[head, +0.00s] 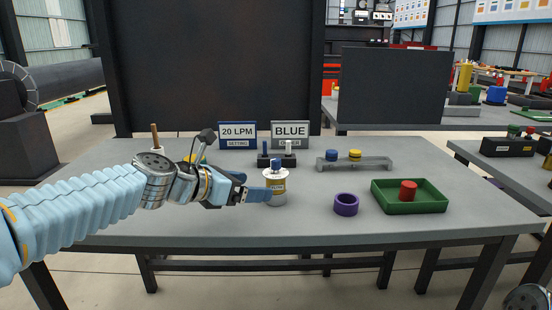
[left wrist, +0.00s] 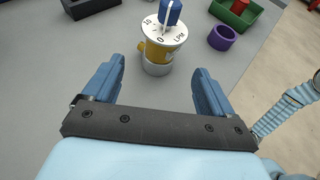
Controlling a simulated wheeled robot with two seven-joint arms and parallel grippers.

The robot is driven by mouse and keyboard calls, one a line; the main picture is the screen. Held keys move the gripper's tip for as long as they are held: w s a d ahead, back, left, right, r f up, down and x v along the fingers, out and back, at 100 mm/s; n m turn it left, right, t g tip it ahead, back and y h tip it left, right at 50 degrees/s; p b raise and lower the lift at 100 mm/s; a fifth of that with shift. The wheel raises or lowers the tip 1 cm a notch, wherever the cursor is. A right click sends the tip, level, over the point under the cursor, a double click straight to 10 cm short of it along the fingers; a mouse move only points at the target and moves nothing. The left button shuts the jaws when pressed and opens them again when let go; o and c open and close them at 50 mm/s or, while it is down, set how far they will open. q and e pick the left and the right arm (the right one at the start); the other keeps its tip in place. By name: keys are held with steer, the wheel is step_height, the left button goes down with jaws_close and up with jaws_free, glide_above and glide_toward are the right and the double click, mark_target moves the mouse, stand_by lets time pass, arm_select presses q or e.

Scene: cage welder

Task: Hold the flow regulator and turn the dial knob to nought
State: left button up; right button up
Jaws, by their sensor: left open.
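The flow regulator (head: 278,186) stands upright on the grey table in front of the signs. It has a yellow body, a grey base and a white round dial plate. A blue dial knob (head: 277,165) sits on top. In the left wrist view, the regulator (left wrist: 157,52) is just beyond the fingertips and its knob (left wrist: 170,13) has a white line; the plate shows 10, 0 and LPM. My left gripper (head: 257,194) is open and empty; the left wrist view shows its blue fingers (left wrist: 152,76) spread apart. My right gripper is not in view.
A purple ring (head: 346,204) and a green tray (head: 410,207) with a red knobbed part (head: 408,191) lie to the right. Behind are signs reading 20 LPM (head: 238,134) and BLUE (head: 290,133), a dark block (head: 276,160) and a grey rack (head: 354,164). The front table area is clear.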

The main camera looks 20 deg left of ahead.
arm_select(q)
steer(key=shift+s+a+r, duration=0.15)
steer(key=shift+s+a, duration=0.05)
steer(key=shift+s, duration=0.15)
steer(key=shift+o, duration=0.4)
